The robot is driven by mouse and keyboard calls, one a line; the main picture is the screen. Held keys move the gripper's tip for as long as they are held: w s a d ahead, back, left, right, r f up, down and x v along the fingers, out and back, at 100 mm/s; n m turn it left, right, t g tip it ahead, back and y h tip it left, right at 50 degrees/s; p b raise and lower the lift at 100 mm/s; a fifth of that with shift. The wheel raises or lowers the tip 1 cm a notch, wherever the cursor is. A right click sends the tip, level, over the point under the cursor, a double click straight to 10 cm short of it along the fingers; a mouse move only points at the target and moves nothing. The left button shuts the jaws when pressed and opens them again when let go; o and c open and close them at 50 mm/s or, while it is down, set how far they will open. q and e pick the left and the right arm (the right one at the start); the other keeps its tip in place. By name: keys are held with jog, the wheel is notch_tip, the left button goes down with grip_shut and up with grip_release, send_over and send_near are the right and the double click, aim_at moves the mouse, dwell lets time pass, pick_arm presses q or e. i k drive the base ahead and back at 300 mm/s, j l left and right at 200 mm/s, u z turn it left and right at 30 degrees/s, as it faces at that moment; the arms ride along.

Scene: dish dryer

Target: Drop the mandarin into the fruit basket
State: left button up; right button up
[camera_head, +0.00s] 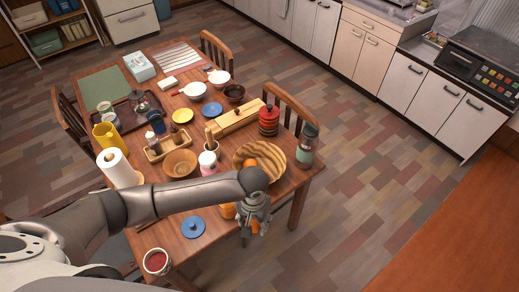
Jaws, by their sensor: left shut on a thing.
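The fruit basket looks to be the wide, round wooden bowl (276,156) near the table's right edge. An orange piece (249,162) shows at its near side, partly hidden behind my left wrist. My left gripper (254,229) points down near the table's front right edge, in front of the basket and apart from it. It is shut on a small orange thing, apparently the mandarin (264,226), mostly hidden by the fingers. My right gripper is not in view.
A blue lid (194,227), a red cup (157,262) and an orange-yellow item (228,210) sit near my arm. A green-topped jar (307,147) and red stacked jar (269,121) flank the basket. A paper roll (117,167) stands left. Chairs border the table.

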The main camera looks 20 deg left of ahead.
aim_at(270, 173)
jog(key=i+j, duration=0.2)
jog(key=i, duration=0.25)
jog(key=i+j, duration=0.2)
jog(key=i, duration=0.25)
